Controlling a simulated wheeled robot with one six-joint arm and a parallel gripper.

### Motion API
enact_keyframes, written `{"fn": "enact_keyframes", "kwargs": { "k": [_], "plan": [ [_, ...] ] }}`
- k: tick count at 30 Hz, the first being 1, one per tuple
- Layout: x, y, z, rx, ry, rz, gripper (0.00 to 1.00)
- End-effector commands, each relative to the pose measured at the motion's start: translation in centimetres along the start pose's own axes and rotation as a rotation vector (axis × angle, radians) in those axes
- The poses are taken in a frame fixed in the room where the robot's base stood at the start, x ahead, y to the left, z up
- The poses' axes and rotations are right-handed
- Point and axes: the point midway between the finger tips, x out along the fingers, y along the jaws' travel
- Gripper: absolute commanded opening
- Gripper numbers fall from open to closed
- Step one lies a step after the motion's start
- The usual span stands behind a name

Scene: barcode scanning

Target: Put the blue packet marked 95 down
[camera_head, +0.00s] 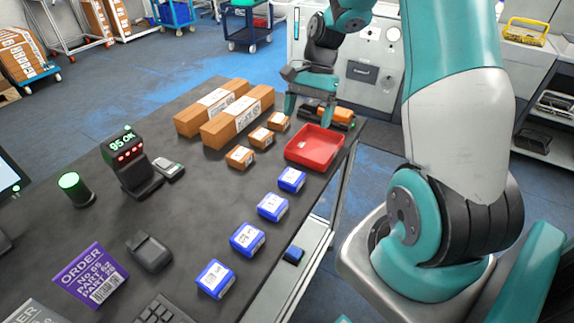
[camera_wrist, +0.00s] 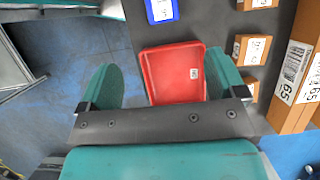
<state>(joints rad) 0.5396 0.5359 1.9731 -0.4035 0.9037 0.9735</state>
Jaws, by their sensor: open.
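My gripper (camera_head: 308,110) is open and empty over the far end of the table. In the wrist view its fingers (camera_wrist: 163,84) are spread wide, with the red tray (camera_wrist: 172,76) below and between them. The tray (camera_head: 314,147) holds no packet, only a small white label. Several blue packets with white labels stand in a row along the table's right side: one nearest the tray (camera_head: 291,179), then others (camera_head: 272,207), (camera_head: 247,239) and (camera_head: 215,279). Their numbers are too small to read, so I cannot tell which is 95. One packet (camera_wrist: 161,10) shows in the wrist view.
A scanner (camera_head: 130,162) shows a green "95 OK". Small brown boxes (camera_head: 240,157) and long cartons (camera_head: 237,117) lie left of the tray. A purple order card (camera_head: 90,275) stands front left. Orange and dark items (camera_head: 338,115) lie behind the tray. The table's middle is clear.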

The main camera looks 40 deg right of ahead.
Motion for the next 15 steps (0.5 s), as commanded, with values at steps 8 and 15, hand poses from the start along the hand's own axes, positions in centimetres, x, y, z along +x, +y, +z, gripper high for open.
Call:
{"fn": "enact_keyframes", "kwargs": {
  "k": [8,15],
  "plan": [
    [6.3,0.2,0.0,0.001,-0.004,0.004,0.89],
    [10.3,0.1,0.1,-0.003,-0.002,0.003,0.89]
  ]
}}
